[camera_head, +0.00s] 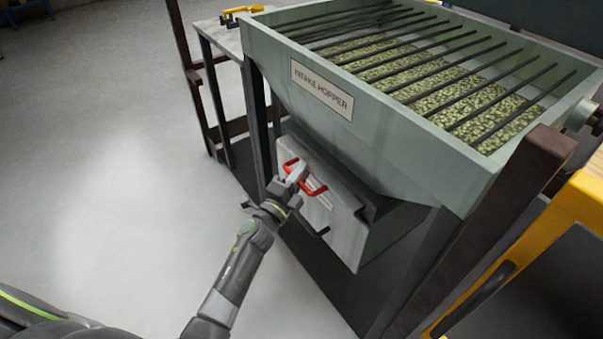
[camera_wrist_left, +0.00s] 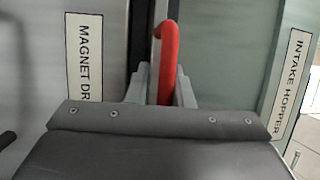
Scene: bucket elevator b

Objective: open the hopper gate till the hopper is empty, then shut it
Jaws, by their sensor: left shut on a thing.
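The intake hopper (camera_head: 322,90) is a grey-green funnel on dark legs, and its name plate also shows in the wrist view (camera_wrist_left: 293,80). Green pellets (camera_head: 440,80) lie under its bars over a wide area. Below it is a grey metal front (camera_head: 345,222) with a red handle (camera_head: 316,190). My left gripper (camera_head: 298,173) is shut on this handle. In the left wrist view the red handle (camera_wrist_left: 167,65) stands between the two fingers, beside a plate reading "MAGNET DR", its end hidden. The gate itself cannot be made out. My right gripper is not in view.
A yellow-framed dark cabinet (camera_head: 560,225) stands close at the right. A side table (camera_head: 222,38) with a yellow object (camera_head: 242,10) is behind the hopper at the left. A brown post (camera_head: 490,230) rises at the right corner. The floor at left (camera_head: 110,150) is clear.

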